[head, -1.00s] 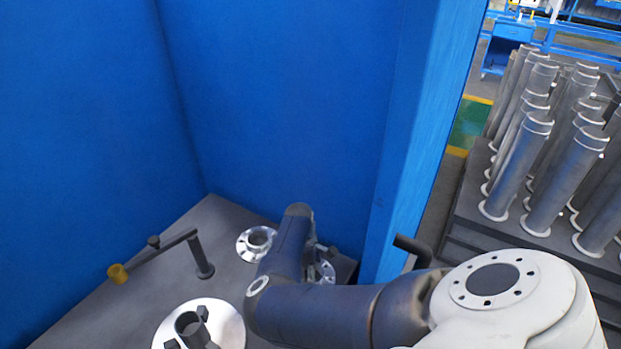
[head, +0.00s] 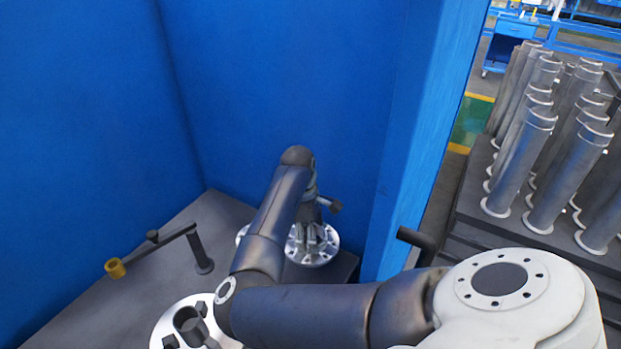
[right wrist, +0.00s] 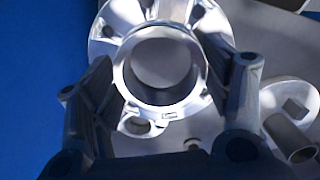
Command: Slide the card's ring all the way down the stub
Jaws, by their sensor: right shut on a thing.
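No card or card's ring can be made out. My right gripper (head: 309,230) is shut on the neck of a shiny flanged piece (head: 327,248) near the back right of the grey table. In the right wrist view the flanged piece (right wrist: 160,102) has its round neck between the two fingers, with its bored flange beyond. A dark stub-like tube (head: 187,322) stands up from a large pale disc (head: 229,328) at the front, partly behind my right arm. A disc with a tube (right wrist: 300,146) also shows at the right wrist view's right side. My left gripper is not in view.
A dark post (head: 199,250) carries a side arm with a yellow cup (head: 115,268). A second flange (head: 241,233) is mostly hidden behind my arm. Blue walls (head: 280,80) close the back and left. Tall grey pipes (head: 570,170) stand at right.

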